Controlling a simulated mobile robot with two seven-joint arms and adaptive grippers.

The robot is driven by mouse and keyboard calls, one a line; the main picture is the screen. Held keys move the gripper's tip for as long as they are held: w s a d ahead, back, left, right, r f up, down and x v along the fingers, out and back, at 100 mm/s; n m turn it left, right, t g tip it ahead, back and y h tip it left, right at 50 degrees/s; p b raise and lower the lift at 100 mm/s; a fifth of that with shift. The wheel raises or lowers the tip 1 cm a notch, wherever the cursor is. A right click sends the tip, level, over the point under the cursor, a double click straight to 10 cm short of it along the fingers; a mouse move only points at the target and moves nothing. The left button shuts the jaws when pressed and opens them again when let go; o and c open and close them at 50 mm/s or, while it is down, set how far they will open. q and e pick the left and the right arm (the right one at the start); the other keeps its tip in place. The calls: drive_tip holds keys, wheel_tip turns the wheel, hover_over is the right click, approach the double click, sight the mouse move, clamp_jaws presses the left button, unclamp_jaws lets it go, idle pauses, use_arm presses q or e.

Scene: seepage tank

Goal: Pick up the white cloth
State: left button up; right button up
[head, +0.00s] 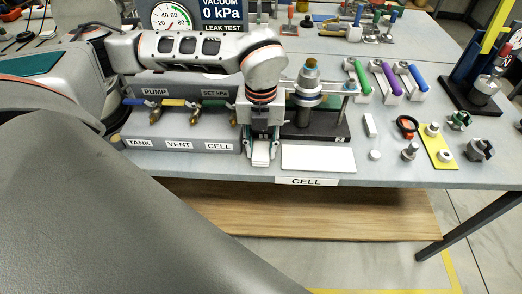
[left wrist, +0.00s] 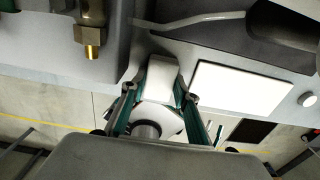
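The white cloth appears to be the pale folded piece (head: 260,157) at the bench's front edge, just left of a flat white rectangle. In the left wrist view the pale piece (left wrist: 163,72) lies between the fingertips, with a wider pale part nearer the palm. My left gripper (head: 262,143) points down over it; it also shows in the left wrist view (left wrist: 160,93). Its teal-padded fingers stand apart, one on each side of the piece, and I see no clear grip. My right gripper is not in view.
The flat white rectangle (head: 318,158) lies close right of the gripper. The valve block (head: 180,142) stands close left, and a dark stand with a metal cylinder (head: 305,115) stands behind. Small parts and colored-handled tools (head: 388,82) occupy the right. The bench edge is close in front.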

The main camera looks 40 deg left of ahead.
sight(261, 150)
use_arm(q)
drive_tip(key=shift+r, duration=0.15)
wheel_tip(261, 150, up, 20)
drive_tip(key=p, duration=0.1)
idle(0.6)
drive_tip(key=shift+c, duration=0.3)
